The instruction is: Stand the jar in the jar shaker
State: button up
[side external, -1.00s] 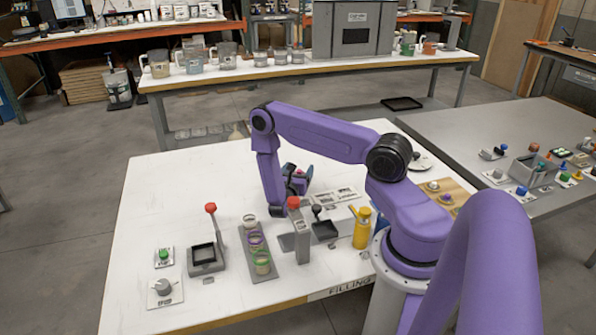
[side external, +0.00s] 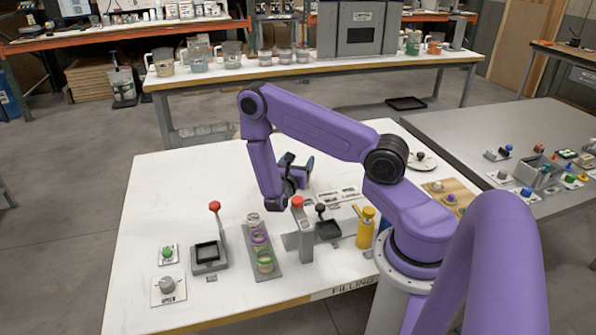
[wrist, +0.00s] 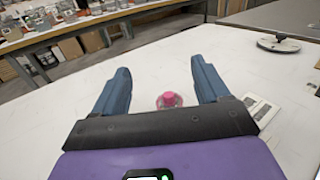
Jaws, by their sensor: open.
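A small clear jar with a pink top (wrist: 168,100) stands on the white table, seen between my fingertips in the wrist view. My gripper (wrist: 161,82) is open, its two blue fingers spread to either side of the jar in that view, with a gap to each side. In the side view my gripper (side external: 298,163) is low over the far middle of the table; I cannot make out the jar there. A grey device with a square black recess (side external: 207,254) and a red-knobbed lever stands at the left front; it looks like the jar shaker. Its recess looks empty.
A grey rack (side external: 262,262) with several round containers stands right of that device. A grey post with a red top (side external: 298,228) and a yellow bottle (side external: 366,228) stand farther right. A green button (side external: 167,253) and a knob (side external: 168,286) sit at the left front.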

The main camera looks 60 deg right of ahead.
jog(key=s+a+r+m+g+y, duration=0.3)
jog(key=a+r+m, duration=0.3)
jog(key=a+r, duration=0.3)
jog(key=s+a+r+m+y, duration=0.2)
jog(key=s+a+y, duration=0.6)
jog(key=s+a, duration=0.3)
jog(key=a, duration=0.3)
jog(key=shift+s+a+r+y, duration=0.25)
jog(key=shift+r+y, duration=0.05)
jog(key=shift+y, duration=0.1)
jog(key=s+a+r+y, duration=0.1)
jog(key=s+a+y, duration=0.1)
jog(key=s+a+r+y, duration=0.1)
jog(key=s+a+y, duration=0.1)
jog(key=s+a, duration=0.1)
jog(key=s+a+y, duration=0.2)
jog(key=s, duration=0.1)
jog(key=shift+s+a+r, duration=0.15)
jog(key=shift+a+r, duration=0.2)
jog(key=shift+r, duration=0.05)
jog(key=shift+c, duration=0.2)
